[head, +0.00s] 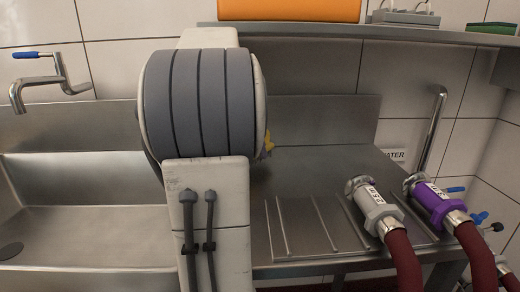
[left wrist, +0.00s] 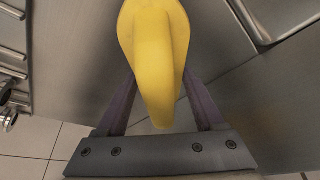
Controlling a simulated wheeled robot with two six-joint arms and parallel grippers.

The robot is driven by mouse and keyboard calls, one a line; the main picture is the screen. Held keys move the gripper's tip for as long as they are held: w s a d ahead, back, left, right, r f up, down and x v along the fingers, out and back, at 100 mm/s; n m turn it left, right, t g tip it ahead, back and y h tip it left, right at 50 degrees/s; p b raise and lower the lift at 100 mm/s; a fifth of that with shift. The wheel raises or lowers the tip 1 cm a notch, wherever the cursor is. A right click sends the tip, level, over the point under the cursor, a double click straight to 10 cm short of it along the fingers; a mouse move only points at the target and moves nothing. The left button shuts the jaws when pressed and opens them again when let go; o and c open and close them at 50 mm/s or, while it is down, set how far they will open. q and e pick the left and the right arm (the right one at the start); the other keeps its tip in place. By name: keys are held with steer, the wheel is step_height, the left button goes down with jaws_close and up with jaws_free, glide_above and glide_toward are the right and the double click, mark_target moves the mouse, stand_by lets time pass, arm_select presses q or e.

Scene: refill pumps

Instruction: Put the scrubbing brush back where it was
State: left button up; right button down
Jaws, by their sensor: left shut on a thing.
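The yellow scrubbing brush (left wrist: 155,50) fills the upper middle of the left wrist view. My left gripper (left wrist: 160,98) is shut on it, with one finger on each side of its yellow body. Its bristles cannot be seen. In the head view only a small yellow piece of the brush (head: 269,139) shows past the right side of my left arm, above the steel worktop (head: 315,165). My arm hides the gripper and most of the brush there. My right gripper is in neither view.
A steel sink (head: 90,235) with a blue-handled tap (head: 45,80) is at the left. Two hose couplings, one steel (head: 375,205) and one purple (head: 432,203), lie on the ribbed drainer at the right. A shelf (head: 400,35) above holds an orange box (head: 290,9) and a green sponge (head: 492,28).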

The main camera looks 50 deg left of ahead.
arm_select(q)
steer(key=shift+w+a, duration=0.1)
steer(key=shift+w, duration=0.95)
steer(key=shift+f+b, duration=0.55)
steer(key=shift+f, duration=0.3)
steer(key=shift+r, duration=0.1)
steer(key=o, duration=1.3)
